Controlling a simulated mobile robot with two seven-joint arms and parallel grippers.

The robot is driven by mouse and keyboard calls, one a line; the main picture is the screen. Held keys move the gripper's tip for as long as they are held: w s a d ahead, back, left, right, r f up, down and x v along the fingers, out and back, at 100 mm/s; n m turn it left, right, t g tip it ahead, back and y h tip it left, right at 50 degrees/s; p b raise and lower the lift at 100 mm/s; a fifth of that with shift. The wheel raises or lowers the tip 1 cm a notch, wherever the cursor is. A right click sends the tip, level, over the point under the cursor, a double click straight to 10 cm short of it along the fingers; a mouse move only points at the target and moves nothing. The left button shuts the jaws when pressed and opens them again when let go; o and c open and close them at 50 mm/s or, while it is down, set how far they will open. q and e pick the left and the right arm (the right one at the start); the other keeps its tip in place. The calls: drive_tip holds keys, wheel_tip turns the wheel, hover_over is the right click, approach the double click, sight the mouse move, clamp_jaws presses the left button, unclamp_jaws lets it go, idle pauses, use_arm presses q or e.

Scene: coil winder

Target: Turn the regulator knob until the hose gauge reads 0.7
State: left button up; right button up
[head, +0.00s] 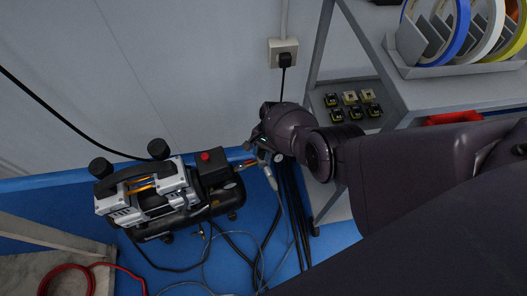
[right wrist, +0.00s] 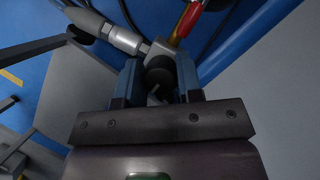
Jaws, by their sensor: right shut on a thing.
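The regulator knob (right wrist: 159,72) is a round dark knob on a grey metal fitting (right wrist: 157,48) in the right wrist view. My right gripper (right wrist: 158,84) has its two blue-grey fingers on either side of the knob and is shut on it. In the head view my right gripper (head: 262,146) reaches the fitting just right of the compressor (head: 150,196); the knob is hidden there. A small pale round face (head: 279,157) beside the gripper may be the hose gauge; its reading is too small to tell. My left gripper is not in view.
A grey hose (head: 271,178) hangs from the fitting to the blue floor, where cables and hoses lie loosely. A shelf unit (head: 445,95) with spools and small parts stands at the right. A wall socket (head: 284,52) with a black plug is behind. A red hose (head: 70,268) lies lower left.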

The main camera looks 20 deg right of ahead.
drive_tip(key=shift+m+t, duration=0.5)
drive_tip(key=shift+m, duration=0.6)
use_arm(q)
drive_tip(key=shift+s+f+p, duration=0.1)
drive_tip(key=shift+p, duration=0.2)
use_arm(e)
drive_tip(key=shift+m, duration=0.3)
drive_tip(key=o, duration=0.9)
drive_tip(key=shift+y, duration=0.3)
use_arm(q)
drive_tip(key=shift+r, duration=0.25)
